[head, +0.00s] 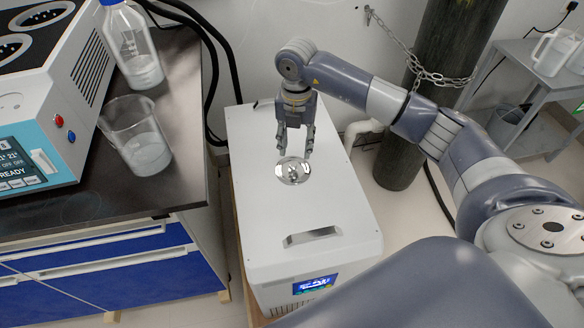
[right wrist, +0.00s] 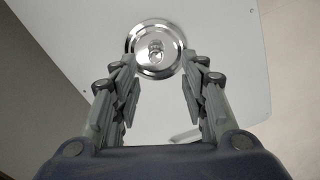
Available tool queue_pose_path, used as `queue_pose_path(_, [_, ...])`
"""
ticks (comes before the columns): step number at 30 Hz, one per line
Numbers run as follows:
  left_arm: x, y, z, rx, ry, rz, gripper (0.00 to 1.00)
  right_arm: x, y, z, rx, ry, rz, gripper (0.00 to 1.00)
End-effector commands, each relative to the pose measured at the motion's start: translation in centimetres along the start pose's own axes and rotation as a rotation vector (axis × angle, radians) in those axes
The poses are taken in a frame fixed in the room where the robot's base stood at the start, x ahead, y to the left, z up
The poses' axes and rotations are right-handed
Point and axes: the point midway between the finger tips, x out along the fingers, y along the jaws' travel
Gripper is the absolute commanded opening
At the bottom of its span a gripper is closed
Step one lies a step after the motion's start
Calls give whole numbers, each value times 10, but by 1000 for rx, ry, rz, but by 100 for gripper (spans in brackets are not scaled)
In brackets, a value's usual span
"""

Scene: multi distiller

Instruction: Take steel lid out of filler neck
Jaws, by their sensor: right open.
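The steel lid (head: 293,171) is a shiny round disc with a small knob, seated on the top of a white box-shaped unit (head: 262,215). In the right wrist view the lid (right wrist: 155,50) lies just beyond the fingertips, with its knob roughly midway between them. My right gripper (head: 295,153) is open and empty, pointing down above the lid and slightly behind it. It also shows open in the right wrist view (right wrist: 157,65). The filler neck is hidden under the lid. My left gripper is not in view.
A dark bench (head: 178,108) at the left holds a beaker (head: 136,137), a bottle (head: 133,47) and a heater unit (head: 38,100). A dark gas cylinder (head: 423,90) with a chain (head: 400,50) stands behind my right arm. The unit's top around the lid is clear.

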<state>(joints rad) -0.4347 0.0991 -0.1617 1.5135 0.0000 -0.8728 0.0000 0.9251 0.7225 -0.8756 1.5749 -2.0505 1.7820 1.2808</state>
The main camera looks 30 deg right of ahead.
Motion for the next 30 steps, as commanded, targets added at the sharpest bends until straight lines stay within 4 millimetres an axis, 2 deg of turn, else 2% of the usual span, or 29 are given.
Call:
queue_pose_path(1, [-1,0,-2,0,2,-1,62,10,0,-1,0,3,-1,40])
queue_pose_path(8, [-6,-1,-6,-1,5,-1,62,27,2,-2,-1,2,1,40])
queue_pose_path(16, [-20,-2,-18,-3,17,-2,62,66,5,-4,-1,2,0,40])
queue_pose_path(23, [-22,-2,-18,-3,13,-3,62,69,6,-3,-2,0,2,40])
queue_pose_path(24, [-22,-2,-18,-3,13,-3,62,69,6,-3,-2,0,2,38])
queue_pose_path(29, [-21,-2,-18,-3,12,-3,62,69,6,-3,-2,0,2,2])
queue_pose_path(30, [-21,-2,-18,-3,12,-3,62,69,6,-3,-2,0,2,0])
